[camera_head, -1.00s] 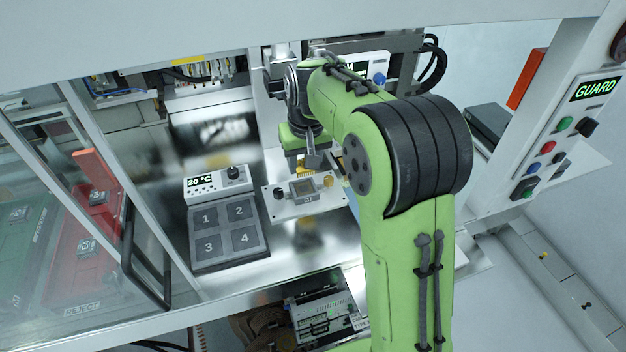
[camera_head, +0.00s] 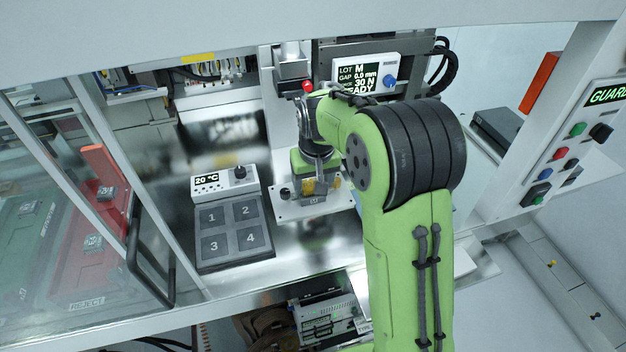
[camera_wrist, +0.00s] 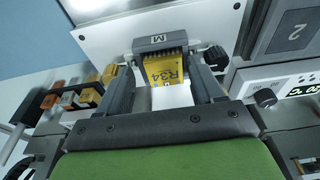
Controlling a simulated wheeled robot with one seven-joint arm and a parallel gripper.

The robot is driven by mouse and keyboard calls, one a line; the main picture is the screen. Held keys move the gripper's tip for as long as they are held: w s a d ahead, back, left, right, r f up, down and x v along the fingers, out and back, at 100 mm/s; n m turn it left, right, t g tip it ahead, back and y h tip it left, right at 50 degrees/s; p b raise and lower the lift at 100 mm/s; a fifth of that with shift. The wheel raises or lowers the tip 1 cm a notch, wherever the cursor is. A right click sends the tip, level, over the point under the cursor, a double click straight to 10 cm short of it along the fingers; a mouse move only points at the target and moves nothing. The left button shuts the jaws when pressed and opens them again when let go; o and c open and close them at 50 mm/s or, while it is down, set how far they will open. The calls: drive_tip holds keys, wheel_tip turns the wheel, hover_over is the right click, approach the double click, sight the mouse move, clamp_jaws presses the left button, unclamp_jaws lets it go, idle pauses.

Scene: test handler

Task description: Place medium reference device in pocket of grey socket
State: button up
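The medium reference device (camera_wrist: 164,70) is a yellow block marked R34 with dark teeth along one edge. My gripper hides most of the socket.
A numbered four-pad tray (camera_head: 234,262) stands to the left. A rack (camera_wrist: 62,101) holds orange and yellow blocks. A display (camera_head: 364,76) reads LOT M, GAP 0.0 mm.

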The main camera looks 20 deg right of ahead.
drive_tip(key=shift+a, duration=0.2)
drive_tip(key=v, duration=1.2)
drive_tip(key=shift+r, duration=0.2)
